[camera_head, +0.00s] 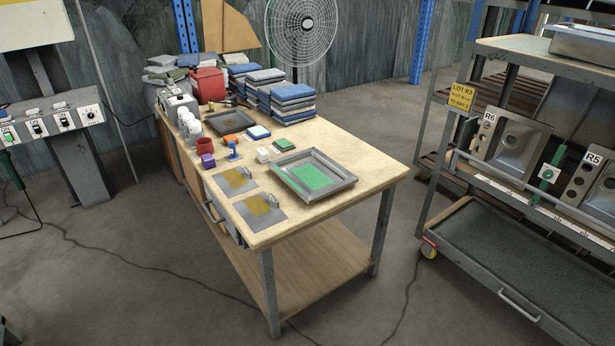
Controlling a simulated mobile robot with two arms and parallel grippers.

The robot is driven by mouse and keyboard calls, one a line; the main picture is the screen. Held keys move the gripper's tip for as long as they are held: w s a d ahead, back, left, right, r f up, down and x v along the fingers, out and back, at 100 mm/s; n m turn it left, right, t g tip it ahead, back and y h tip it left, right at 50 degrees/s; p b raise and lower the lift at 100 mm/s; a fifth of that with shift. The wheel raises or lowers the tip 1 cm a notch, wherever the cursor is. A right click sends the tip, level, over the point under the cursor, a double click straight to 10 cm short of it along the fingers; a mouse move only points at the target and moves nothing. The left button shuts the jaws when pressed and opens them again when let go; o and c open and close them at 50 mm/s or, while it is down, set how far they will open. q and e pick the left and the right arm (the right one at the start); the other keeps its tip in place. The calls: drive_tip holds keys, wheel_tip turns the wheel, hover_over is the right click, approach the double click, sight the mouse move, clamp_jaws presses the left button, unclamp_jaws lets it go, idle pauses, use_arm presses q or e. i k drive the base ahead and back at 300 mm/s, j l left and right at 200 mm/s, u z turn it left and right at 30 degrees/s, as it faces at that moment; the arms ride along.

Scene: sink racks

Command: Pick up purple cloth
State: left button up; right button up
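A small purple item (208,161) sits near the left edge of the wooden-topped worktable (368,170), just in front of a red cup (204,146). It looks like a small block, and I cannot tell whether it is cloth. No other purple thing is clear in view. Stacks of folded blue, grey and white cloths (290,98) lie at the back of the table. Neither of my grippers is in view.
A metal tray (347,178) with a green insert and two metal plates with yellow patches (258,210) lie near the table's front. A blue item (233,150) stands beside the purple one. A wheeled rack (480,235) with sinks stands right, with floor (400,240) between.

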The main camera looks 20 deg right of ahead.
sight(209, 161)
drive_tip(key=i+z, duration=0.1)
drive_tip(key=z, duration=0.55)
drive_tip(key=i+j+z, duration=0.5)
drive_tip(key=j+z, duration=0.25)
drive_tip(key=j, duration=0.2)
drive_tip(key=i+j+z, duration=0.25)
drive_tip(key=j, duration=0.15)
drive_tip(key=k, duration=0.1)
